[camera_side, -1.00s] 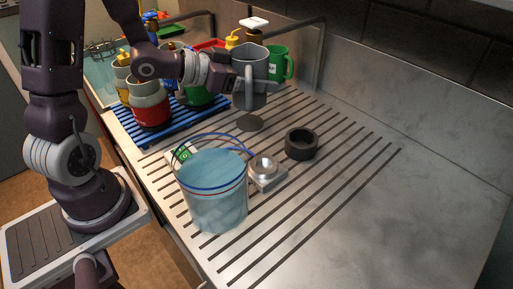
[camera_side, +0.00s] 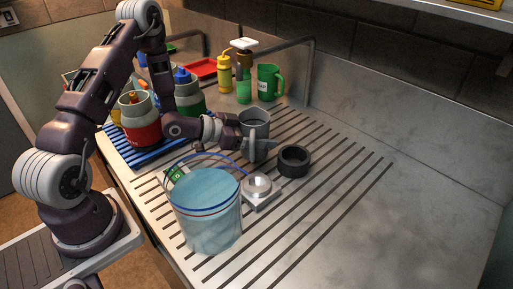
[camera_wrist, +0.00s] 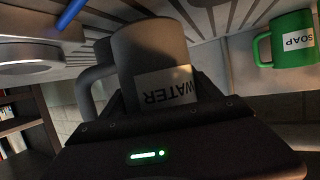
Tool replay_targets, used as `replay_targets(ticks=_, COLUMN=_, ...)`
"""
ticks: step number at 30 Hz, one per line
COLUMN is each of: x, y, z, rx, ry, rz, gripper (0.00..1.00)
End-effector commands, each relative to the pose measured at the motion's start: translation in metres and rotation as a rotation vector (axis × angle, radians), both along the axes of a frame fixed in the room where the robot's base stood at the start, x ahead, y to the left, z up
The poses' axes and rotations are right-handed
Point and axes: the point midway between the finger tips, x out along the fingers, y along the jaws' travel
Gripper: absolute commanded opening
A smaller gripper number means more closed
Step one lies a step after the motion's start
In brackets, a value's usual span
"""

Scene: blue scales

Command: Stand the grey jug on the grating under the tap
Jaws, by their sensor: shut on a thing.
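The grey jug (camera_side: 257,141) is upright, low over the slotted steel surface (camera_side: 330,190), left of a dark ring. I cannot tell whether its base touches. My gripper (camera_side: 240,138) is shut on the jug from the left. In the wrist view the jug (camera_wrist: 150,50) sits between my jaws, with its WATER label upside down and its handle at left. A bent dark pipe (camera_side: 290,46) stands behind; I cannot tell whether it is the tap. No separate grating shows clearly.
A clear bucket (camera_side: 208,215) of bluish water, a small silver scale (camera_side: 258,190) and the dark ring (camera_side: 294,161) stand nearby. A green SOAP mug (camera_side: 269,82) is behind. Containers crowd the blue rack (camera_side: 150,157) at left. The right side is clear.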

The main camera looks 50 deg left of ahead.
Motion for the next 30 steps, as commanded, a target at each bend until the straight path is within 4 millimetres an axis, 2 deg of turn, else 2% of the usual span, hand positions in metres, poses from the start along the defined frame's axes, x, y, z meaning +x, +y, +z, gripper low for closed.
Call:
replay_targets(ticks=1, x=0.000, y=0.000, z=-0.011, rx=-0.003, ry=0.004, rz=-0.001, gripper=0.21)
replay_targets(ticks=4, x=0.000, y=0.000, z=-0.023, rx=0.000, ry=0.002, rz=-0.001, gripper=0.21)
replay_targets(ticks=15, x=0.000, y=0.000, z=-0.027, rx=0.000, ry=0.000, rz=0.000, gripper=0.21)
replay_targets(ticks=16, x=0.000, y=0.000, z=-0.027, rx=0.000, ry=0.000, rz=0.000, gripper=0.76)
replay_targets(ticks=18, x=0.000, y=0.000, z=-0.027, rx=0.000, ry=0.000, rz=0.000, gripper=0.89)
replay_targets(ticks=19, x=0.000, y=0.000, z=-0.027, rx=0.000, ry=0.000, rz=0.000, gripper=0.94)
replay_targets(ticks=30, x=-0.001, y=0.000, z=-0.023, rx=0.000, ry=0.000, rz=0.000, gripper=0.94)
